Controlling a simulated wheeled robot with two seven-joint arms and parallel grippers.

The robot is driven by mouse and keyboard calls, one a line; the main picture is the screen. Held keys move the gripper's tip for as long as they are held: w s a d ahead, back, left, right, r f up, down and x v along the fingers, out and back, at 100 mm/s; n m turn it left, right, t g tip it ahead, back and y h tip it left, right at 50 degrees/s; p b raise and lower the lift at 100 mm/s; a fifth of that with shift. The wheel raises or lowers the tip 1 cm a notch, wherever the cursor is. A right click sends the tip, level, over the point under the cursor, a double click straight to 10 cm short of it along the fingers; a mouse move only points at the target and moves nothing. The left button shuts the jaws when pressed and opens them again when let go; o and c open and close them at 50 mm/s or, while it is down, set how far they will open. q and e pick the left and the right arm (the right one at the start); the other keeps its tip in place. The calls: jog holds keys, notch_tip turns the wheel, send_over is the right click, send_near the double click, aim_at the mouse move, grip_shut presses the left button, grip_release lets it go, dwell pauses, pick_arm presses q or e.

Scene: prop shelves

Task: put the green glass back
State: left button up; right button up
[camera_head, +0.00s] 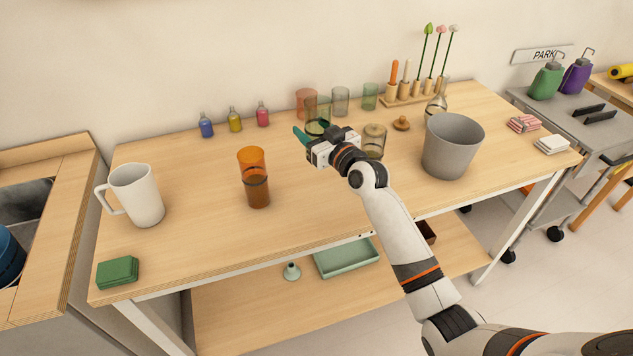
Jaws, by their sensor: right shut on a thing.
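My right gripper (310,130) is at the back middle of the table, with its teal fingers pointing away to the left. It is shut on a green glass (317,113), whose dark see-through wall rises above the fingers. My gripper hides the glass's lower part, so I cannot tell whether it touches the table. Another green glass (370,96) stands at the back, right of a grey glass (341,101). A red glass (305,98) stands behind the held one. My left gripper is not in view.
An orange glass (253,162) with brown contents stands front left of my gripper. A smoky jar (374,141) stands close to its right, near a grey bucket (453,147). A white pitcher (136,195) and small bottles (234,119) stand left. The front middle is clear.

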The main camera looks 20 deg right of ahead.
notch_tip(320, 180, down, 5)
jog(key=shift+d+r+b, duration=0.1)
jog(key=shift+b, duration=0.2)
jog(key=shift+f+b, duration=0.7)
jog(key=shift+f, duration=1.55)
jog(key=shift+f, duration=0.15)
jog(key=o, duration=1.3)
jog(key=shift+c, duration=0.2)
